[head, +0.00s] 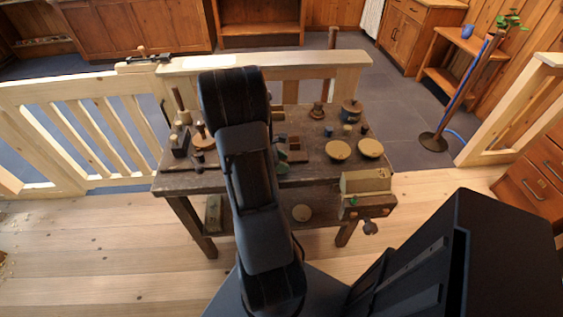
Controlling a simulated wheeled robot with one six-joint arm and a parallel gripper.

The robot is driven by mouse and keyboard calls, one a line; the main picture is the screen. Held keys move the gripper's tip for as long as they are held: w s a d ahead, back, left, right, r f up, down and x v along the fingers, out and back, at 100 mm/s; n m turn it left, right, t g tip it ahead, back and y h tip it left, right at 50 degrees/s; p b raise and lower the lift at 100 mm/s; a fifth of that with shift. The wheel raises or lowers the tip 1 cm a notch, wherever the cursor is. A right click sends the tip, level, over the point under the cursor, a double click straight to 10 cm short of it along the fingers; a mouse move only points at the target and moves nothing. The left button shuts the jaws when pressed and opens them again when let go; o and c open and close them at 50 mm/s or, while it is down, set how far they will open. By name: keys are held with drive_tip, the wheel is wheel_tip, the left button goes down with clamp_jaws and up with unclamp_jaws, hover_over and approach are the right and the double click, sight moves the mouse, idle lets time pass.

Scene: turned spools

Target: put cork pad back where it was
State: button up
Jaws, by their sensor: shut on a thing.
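Two round tan discs, a left one (337,149) and a right one (370,148), sit side by side on the right part of the dark wooden workbench (225,181). My black arm rises across the middle of the view and covers part of the bench. My gripper does not show; it may be hidden behind the arm, and so may anything in it.
A vise (366,182) juts from the bench's front right corner. Spools, a lidded pot (351,111) and small blocks stand on the top. A pale wooden railing (90,125) runs behind and left. A potted-plant table (455,75) is at the back right.

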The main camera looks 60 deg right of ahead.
drive_tip(key=shift+f+b, duration=0.35)
drive_tip(key=shift+f, duration=0.2)
drive_tip(key=o, duration=1.1)
drive_tip(key=shift+r, duration=0.1)
drive_tip(key=shift+c, duration=0.2)
drive_tip(key=shift+w+d+r, duration=0.1)
drive_tip(key=shift+w+r, duration=0.1)
drive_tip(key=p+v, duration=0.1)
drive_tip(key=v, duration=1.2)
drive_tip(key=shift+a, duration=0.4)
